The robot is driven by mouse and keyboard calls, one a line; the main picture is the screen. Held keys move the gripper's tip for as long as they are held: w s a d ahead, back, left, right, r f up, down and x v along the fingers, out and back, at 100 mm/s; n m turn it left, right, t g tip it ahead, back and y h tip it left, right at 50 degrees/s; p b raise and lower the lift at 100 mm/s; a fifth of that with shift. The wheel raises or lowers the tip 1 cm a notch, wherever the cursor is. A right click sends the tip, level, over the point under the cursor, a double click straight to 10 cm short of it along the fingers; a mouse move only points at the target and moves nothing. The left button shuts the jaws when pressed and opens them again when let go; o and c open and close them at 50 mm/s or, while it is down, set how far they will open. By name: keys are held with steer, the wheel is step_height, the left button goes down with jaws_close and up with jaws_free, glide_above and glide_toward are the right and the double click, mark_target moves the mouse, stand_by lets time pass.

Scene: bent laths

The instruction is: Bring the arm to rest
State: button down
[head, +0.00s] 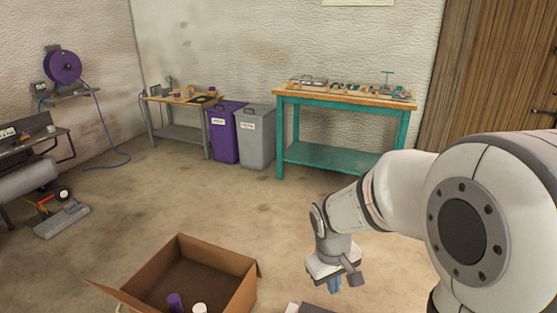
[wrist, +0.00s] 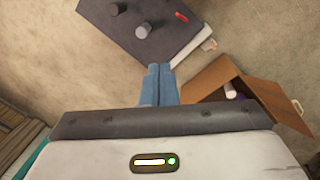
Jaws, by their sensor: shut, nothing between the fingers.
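My gripper (head: 335,285) hangs at the end of my arm, pointing down, to the right of an open cardboard box. In the wrist view its two blue fingers (wrist: 160,72) are together with nothing between them. The arm is bent and reaches out from the right side of the head view.
The open cardboard box (head: 245,292) holds a purple and a white item; it also shows in the wrist view (wrist: 205,76). A dark grey surface (wrist: 175,48) with cylinders lies beyond the fingers. A teal workbench (head: 345,95), bins (head: 256,135) and a small table (head: 180,133) stand behind. Floor between is clear.

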steer(key=s+d+r+m+t+p, duration=0.1)
steer(key=s+r+m+p, duration=0.1)
steer(key=s+r, duration=0.4)
steer(key=s+d+r+m+t+y+p, duration=0.1)
steer(key=s+r+p, duration=0.4)
steer(key=r, duration=0.6)
steer(key=shift+s+d+m, duration=0.35)
steer(key=shift+m, duration=0.45)
steer(key=shift+r, duration=0.1)
